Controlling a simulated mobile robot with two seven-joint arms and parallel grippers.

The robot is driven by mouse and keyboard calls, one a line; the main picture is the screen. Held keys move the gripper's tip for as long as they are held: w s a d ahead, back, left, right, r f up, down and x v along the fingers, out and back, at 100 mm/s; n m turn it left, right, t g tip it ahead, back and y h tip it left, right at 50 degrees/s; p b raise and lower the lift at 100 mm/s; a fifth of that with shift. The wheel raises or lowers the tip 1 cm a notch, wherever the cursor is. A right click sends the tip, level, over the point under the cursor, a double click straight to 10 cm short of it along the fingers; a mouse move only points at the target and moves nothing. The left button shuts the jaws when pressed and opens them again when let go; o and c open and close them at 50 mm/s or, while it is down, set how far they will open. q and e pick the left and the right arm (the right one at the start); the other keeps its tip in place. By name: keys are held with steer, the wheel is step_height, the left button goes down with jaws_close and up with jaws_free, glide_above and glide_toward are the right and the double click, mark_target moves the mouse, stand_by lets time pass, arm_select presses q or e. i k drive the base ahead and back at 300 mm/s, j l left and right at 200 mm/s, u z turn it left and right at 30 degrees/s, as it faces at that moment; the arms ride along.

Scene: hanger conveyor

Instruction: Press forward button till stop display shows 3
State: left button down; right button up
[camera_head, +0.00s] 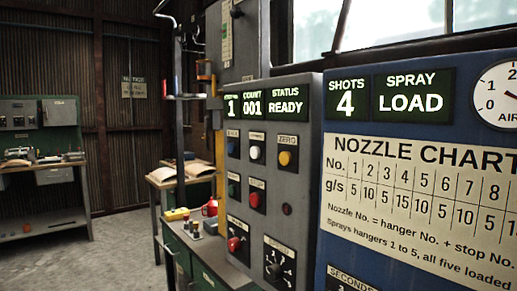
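The grey control panel (305,185) stands in the middle of the view, turned at an angle. Its top-left display (232,107) shows 1; the small label above that digit is too blurred to read surely. Beside it, COUNT shows 001 and STATUS shows READY. Below are a dark blue button (233,147), a white button (255,152) and a yellow button (285,158) under a ZERO label. The white button's label is blurred; it looks like FORWARD. A green button (233,188) and a red button (255,199) sit lower. Neither gripper is in view.
A blue panel (350,240) at the right reads SHOTS 4 and SPRAY LOAD, above a nozzle chart (420,200). A red knob (235,243) and black rotary dial (276,270) sit low on the grey panel. A workbench (45,215) stands far left, with open floor beside it.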

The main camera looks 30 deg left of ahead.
mark_target(254, 151)
steer(key=u, duration=1.05)
